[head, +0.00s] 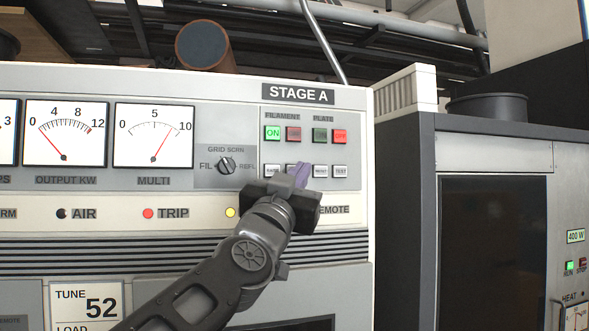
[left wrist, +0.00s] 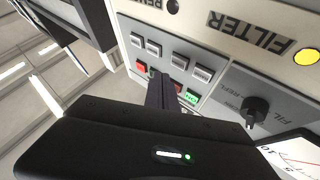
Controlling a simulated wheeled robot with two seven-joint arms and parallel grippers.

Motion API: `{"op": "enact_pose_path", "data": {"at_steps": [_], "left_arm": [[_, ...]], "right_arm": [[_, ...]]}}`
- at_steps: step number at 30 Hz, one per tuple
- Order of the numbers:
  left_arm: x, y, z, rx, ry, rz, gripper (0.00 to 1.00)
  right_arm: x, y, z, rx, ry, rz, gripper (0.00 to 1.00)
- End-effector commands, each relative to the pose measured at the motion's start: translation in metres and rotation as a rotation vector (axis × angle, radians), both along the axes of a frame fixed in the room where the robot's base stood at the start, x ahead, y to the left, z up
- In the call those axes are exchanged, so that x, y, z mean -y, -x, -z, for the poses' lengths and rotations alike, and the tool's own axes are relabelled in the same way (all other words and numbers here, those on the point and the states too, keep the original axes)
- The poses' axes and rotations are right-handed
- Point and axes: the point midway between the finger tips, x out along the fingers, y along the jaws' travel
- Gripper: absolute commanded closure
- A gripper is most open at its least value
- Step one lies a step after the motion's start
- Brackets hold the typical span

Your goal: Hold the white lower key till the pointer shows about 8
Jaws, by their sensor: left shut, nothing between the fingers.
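The white LOWER key (head: 292,168) is second in a row of white keys under STAGE A, mostly hidden in the head view by my left gripper (head: 301,172). It shows in the left wrist view (left wrist: 179,62), just beyond the fingertips (left wrist: 164,76). The gripper is shut and empty, its tips at this key; I cannot tell whether they touch it or whether it is pressed in. The MULTI meter (head: 153,135), scale 0 to 10, has its red pointer between 5 and 10, around 8. The OUTPUT KW meter (head: 65,133) has its pointer near 0. My right gripper is not in view.
Beside it are the RAISE key (head: 272,170), the RESET key (head: 320,171) and the TEST key (head: 340,171). Lit green and red buttons (head: 273,133) sit above. A selector knob (head: 227,166) is left of the gripper. A dark cabinet (head: 492,240) stands at right.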

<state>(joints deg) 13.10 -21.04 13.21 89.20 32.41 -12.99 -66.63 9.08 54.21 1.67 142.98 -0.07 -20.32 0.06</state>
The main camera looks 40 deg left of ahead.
Motion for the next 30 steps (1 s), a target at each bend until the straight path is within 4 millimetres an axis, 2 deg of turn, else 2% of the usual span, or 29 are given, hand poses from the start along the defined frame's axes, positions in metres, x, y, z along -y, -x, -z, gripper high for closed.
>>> {"op": "enact_pose_path", "data": {"at_steps": [6, 12, 30], "left_arm": [[0.018, 0.014, -0.003, 0.0, 0.0, -0.001, 1.0], [0.029, 0.02, 0.0, -0.002, -0.001, 0.0, 1.0], [0.029, 0.02, 0.0, -0.001, 0.0, 0.001, 1.0]], "right_arm": [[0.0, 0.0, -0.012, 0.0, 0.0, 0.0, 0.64], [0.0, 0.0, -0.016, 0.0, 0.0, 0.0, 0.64], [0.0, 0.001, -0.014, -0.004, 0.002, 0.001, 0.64]]}}
